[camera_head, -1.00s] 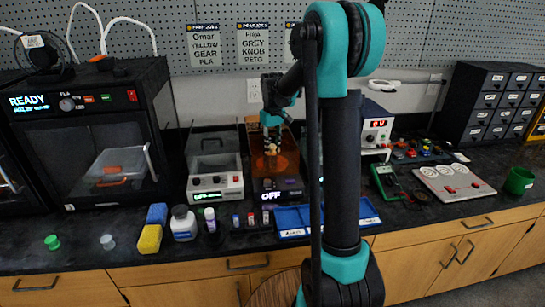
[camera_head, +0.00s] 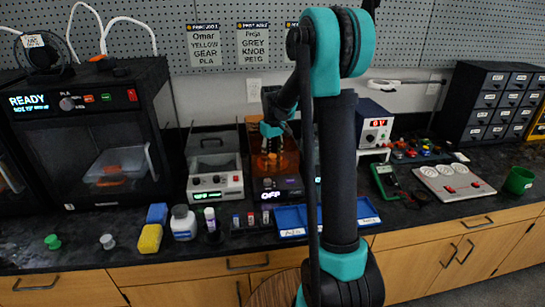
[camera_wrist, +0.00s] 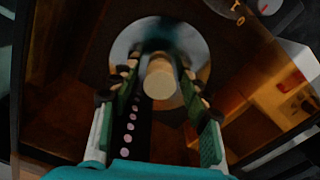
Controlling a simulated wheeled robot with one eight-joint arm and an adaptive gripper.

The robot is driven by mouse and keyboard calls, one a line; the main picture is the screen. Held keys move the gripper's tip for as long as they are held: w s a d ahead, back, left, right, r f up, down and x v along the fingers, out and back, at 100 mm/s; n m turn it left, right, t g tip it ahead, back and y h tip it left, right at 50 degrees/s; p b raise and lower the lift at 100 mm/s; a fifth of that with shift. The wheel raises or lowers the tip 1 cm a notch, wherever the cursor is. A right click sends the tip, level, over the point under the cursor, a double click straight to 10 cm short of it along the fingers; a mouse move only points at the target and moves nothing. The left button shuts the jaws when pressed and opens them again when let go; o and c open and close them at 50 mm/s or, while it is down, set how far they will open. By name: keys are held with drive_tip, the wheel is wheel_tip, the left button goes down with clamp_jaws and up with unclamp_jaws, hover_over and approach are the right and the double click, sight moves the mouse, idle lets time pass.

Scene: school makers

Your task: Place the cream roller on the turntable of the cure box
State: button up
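The cure box (camera_head: 276,187) stands mid-bench, an orange-tinted box with OFF on its front panel. My gripper (camera_head: 270,150) reaches down inside it. In the wrist view my gripper (camera_wrist: 160,75) has its two fingers on either side of the cream roller (camera_wrist: 162,84), seen end-on, and appears shut on it. The shiny round turntable (camera_wrist: 197,48) lies beyond the roller, which looks roughly over its middle. I cannot tell whether the roller touches the turntable. In the head view the roller is small and partly hidden by the fingers.
A grey machine (camera_head: 215,181) stands close left of the cure box. A blue tray (camera_head: 291,219) and small bottles lie in front. The 3D printer (camera_head: 90,140) is farther left; a power supply (camera_head: 375,128) is right. The box's walls surround my gripper closely.

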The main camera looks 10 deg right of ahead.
wheel_tip(320, 180, up, 12)
drive_tip(key=shift+r, duration=0.15)
idle(0.7)
idle(0.7)
